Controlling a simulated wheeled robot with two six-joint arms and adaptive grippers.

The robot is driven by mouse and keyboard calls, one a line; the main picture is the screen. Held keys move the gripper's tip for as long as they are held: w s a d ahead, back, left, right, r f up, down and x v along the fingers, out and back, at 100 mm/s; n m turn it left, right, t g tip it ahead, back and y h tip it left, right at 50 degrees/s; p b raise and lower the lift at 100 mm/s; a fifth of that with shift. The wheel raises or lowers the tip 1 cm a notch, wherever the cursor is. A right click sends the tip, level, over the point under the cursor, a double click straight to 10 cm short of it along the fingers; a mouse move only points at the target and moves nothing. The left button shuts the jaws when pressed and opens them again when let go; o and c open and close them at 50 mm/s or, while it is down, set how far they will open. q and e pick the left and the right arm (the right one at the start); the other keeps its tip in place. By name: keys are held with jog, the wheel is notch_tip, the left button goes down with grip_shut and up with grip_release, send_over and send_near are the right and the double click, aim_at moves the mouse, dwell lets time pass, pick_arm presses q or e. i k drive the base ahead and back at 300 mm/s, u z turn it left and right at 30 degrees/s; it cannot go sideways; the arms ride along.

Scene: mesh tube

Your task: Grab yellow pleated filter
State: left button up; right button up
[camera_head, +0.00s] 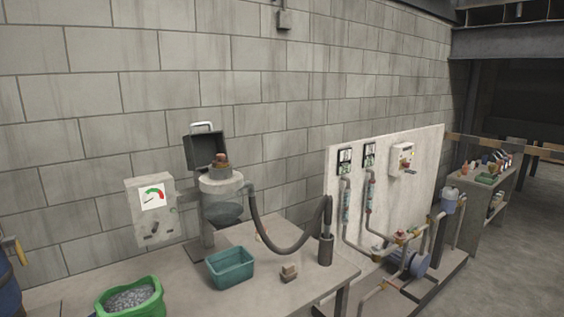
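I cannot make out a yellow pleated filter for certain in the head view. A grey machine (222,187) stands on the table against the block wall, with its dark lid (206,150) tilted up. A small reddish-brown and tan part (221,160) sits at its top opening, too small to tell what it is. A yellow-orange piece (14,249) shows at the left edge above a dark blue round object (8,285), both cut off by the frame. Neither of my grippers is in view.
The table (190,299) holds a teal bin (230,267), a green sack of grey granules (130,299), a small brown block (289,272) and a dark hose (285,248) ending in an upright cylinder (325,250). A gauge box (152,210) stands left. A pipe panel (385,190) stands right.

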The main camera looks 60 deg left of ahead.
aim_at(220, 163)
jog(key=u, duration=0.05)
jog(key=i, duration=1.15)
jog(key=u, duration=1.1)
jog(key=i, duration=0.7)
jog(key=u, duration=1)
jog(key=i, duration=0.3)
jog(key=u, duration=0.3)
